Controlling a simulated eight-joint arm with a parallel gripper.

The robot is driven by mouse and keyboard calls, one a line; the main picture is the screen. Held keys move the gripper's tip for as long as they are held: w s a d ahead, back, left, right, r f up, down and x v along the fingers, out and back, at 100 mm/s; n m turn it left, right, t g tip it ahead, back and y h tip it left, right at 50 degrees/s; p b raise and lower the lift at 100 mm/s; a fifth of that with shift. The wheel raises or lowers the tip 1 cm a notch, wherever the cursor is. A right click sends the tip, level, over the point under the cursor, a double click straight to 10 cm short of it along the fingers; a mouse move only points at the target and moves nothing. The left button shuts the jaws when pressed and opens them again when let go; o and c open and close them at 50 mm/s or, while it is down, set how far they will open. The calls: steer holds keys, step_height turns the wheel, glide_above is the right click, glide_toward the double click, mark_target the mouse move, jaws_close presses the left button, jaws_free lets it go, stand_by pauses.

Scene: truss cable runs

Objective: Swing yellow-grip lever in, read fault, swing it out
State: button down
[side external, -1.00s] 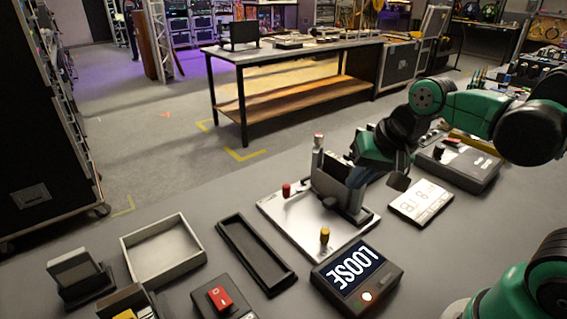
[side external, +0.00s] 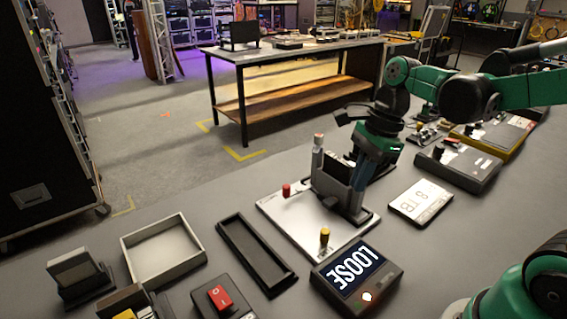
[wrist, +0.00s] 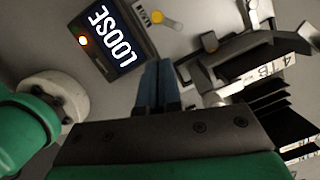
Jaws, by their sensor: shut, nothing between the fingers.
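The yellow-grip lever (side external: 325,236) stands at the front corner of a white plate (side external: 285,222); its yellow knob also shows near the top of the wrist view (wrist: 160,18). A dark fixture (side external: 338,190) sits on the plate, with a red-grip lever (side external: 286,190) to its left. The display box (side external: 358,277) reads LOOSE, with a lit lamp; it also shows at upper left in the wrist view (wrist: 115,40). My gripper (wrist: 158,66) is shut and empty, apart from the yellow grip. In the side view its fingertips are partly hidden around the fixture.
A white panel reading 8 TB (side external: 421,201) lies to the right of the plate. A dark narrow tray (side external: 232,234), a grey open tray (side external: 128,252) and a red switch box (side external: 221,298) are to the left. Dark boxes (side external: 458,166) stand at the right.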

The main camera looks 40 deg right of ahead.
mark_target(327, 230)
steer(key=shift+x, duration=5)
steer(key=shift+a+m, duration=0.2)
steer(key=shift+m, duration=0.45)
steer(key=shift+a+m, duration=0.2)
steer(key=shift+m, duration=0.45)
steer(key=shift+a+m+t, duration=0.15)
steer(key=shift+m+t, duration=0.15)
steer(key=shift+m, duration=0.1)
steer(key=m, duration=0.2)
steer(key=shift+w+a+m+t+h, duration=0.15)
steer(key=shift+a+m+t+h, duration=0.15)
steer(key=shift+a+h, duration=0.1)
steer(key=shift+w+a, duration=0.1)
steer(key=shift+a, duration=0.05)
steer(key=shift+w+a, duration=0.4)
steer(key=shift+w, duration=0.1)
steer(key=shift+w+a, duration=0.1)
steer(key=shift+w, duration=0.05)
